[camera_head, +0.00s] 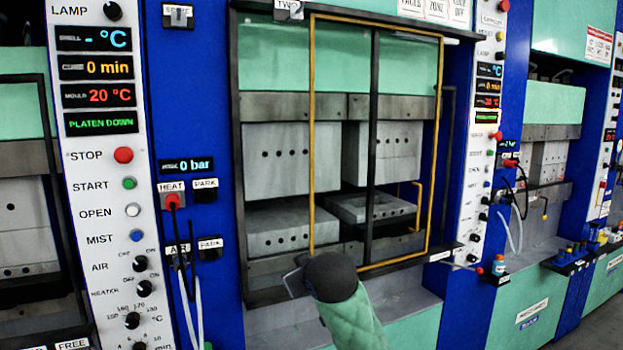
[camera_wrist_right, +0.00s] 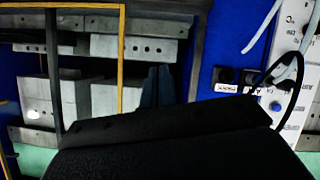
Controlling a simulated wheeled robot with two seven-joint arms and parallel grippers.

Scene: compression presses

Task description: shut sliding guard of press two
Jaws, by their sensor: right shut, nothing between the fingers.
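Press two carries a "TWO" tag (camera_head: 289,10) at its top. Its sliding guard is a yellow frame (camera_head: 312,130) with a dark upright bar, and it stands across the middle and right of the press opening. The left part of the opening is uncovered, with grey platen blocks (camera_head: 291,158) showing. My right arm reaches in from below, its dark wrist end covering the guard's lower left corner. In the right wrist view, my right gripper (camera_wrist_right: 158,86) is shut and empty, beside the guard's yellow upright (camera_wrist_right: 121,55). Contact cannot be told. My left gripper is not in view.
A white control panel (camera_head: 110,180) stands at the left. Heat and air plugs with hanging cables (camera_head: 183,260) are on the blue post left of the opening. Another control panel (camera_head: 478,170) with cables stands right of the press, and further presses lie beyond.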

